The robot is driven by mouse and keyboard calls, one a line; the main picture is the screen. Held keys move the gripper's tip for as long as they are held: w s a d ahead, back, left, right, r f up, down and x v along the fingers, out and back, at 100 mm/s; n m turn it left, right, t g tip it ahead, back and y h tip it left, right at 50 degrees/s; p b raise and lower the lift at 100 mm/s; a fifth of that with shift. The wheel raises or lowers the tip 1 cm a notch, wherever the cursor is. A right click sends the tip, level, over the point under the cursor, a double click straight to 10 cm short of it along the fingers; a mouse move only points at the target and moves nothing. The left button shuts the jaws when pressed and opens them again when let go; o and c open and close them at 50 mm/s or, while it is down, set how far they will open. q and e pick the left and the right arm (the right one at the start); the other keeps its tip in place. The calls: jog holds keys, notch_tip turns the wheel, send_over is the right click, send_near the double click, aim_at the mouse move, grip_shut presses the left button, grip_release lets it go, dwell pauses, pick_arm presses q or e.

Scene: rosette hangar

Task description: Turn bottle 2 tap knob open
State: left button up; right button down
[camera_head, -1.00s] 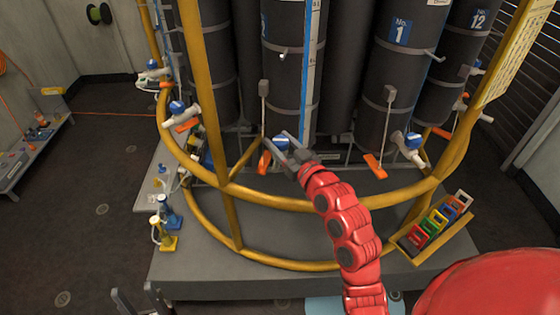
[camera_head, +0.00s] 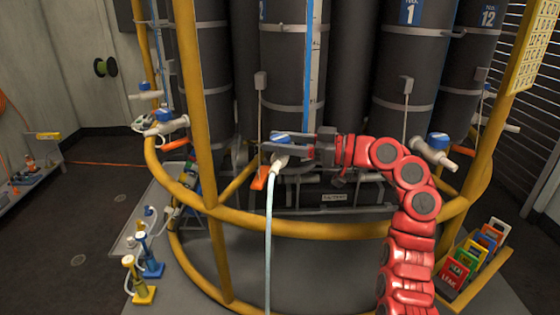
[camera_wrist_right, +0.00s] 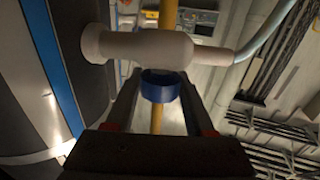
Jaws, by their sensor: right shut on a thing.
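Bottle 2 (camera_head: 282,62) is a dark cylinder in the middle of the head view, with a blue strip down its side and its number label cut off at the top. Its white tap (camera_head: 281,161) has a blue knob (camera_head: 282,136). My right gripper (camera_head: 276,147) reaches in from the right and is shut on the knob. In the right wrist view, the blue knob (camera_wrist_right: 160,88) sits between the two fingers, with the white tap body (camera_wrist_right: 140,48) just beyond. A pale hose (camera_head: 268,235) hangs from the tap. My left gripper is not in view.
A yellow rail (camera_head: 300,229) curves in front of the bottles, with a yellow post (camera_head: 196,100) to the left. Bottle 1 (camera_head: 409,70) stands right, with its own blue-knobbed tap (camera_head: 437,142). Coloured tags (camera_head: 478,250) fill a rack at right.

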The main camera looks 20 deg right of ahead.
jog(key=shift+n+g+y, duration=0.6)
jog(key=shift+n+g, duration=0.2)
jog(key=shift+g, duration=0.3)
jog(key=shift+r+n+g+y+p, duration=0.15)
jog(key=shift+n+g+y+p, duration=0.25)
jog(key=shift+n+g, duration=0.45)
jog(key=shift+n+g+y+p, duration=0.4)
jog(key=shift+n+g+p, duration=0.35)
jog(key=shift+g, duration=0.9)
jog(key=shift+n+g, duration=0.3)
jog(key=shift+g, duration=0.2)
jog(key=shift+n+g, duration=0.3)
jog(key=shift+c, duration=1.3)
grip_release()
jog(key=shift+a, duration=0.1)
